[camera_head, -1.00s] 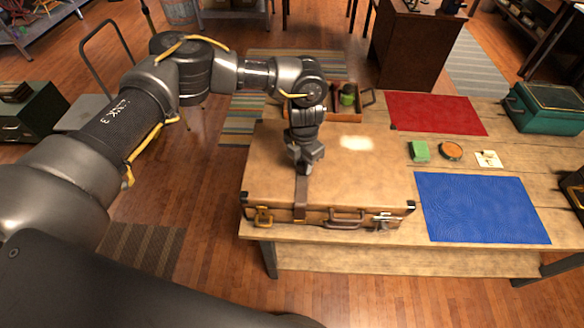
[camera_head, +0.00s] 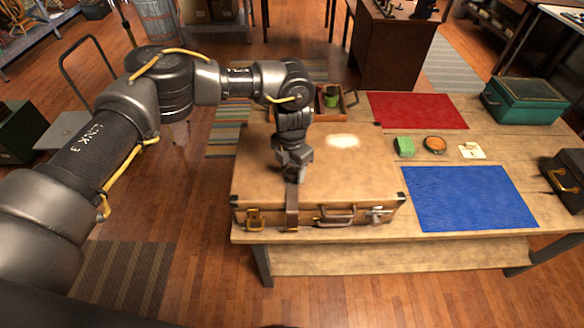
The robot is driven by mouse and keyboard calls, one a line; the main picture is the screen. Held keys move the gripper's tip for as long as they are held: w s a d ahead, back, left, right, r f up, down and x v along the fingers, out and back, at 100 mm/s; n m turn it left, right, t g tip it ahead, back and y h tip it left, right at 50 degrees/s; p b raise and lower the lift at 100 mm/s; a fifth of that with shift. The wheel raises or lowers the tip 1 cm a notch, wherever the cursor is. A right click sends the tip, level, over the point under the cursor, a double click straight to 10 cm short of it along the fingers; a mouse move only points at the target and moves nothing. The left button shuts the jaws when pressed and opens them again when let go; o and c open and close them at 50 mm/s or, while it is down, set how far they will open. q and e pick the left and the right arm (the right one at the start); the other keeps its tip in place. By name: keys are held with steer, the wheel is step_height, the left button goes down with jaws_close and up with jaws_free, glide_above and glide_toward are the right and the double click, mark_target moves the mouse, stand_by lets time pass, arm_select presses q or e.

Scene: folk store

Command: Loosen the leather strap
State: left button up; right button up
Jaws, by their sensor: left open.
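A tan suitcase (camera_head: 345,175) lies flat and closed on the wooden table, its handle (camera_head: 338,216) facing me. A dark brown leather strap (camera_head: 292,207) runs over the lid's front edge and down the front, left of the handle. A brass latch (camera_head: 254,218) is at the left of the front and a silvery latch (camera_head: 377,214) at the right. My left gripper (camera_head: 292,178) points down over the strap on the lid, open. The gripper covers the strap's upper part, and I cannot tell whether the fingers touch it. My right gripper is out of view.
A blue mat (camera_head: 470,198) and a red mat (camera_head: 417,110) lie right of the suitcase. Between them are a green block (camera_head: 404,147), an orange-filled tin (camera_head: 435,145) and a small card (camera_head: 472,151). A teal box (camera_head: 525,101) and a dark case (camera_head: 567,178) stand at the right.

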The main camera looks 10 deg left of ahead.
arm_select(q)
step_height(320, 180, up, 11)
steer(key=b, duration=0.3)
steer(key=shift+b, duration=0.35)
steer(key=shift+f, duration=0.2)
stand_by(0.3)
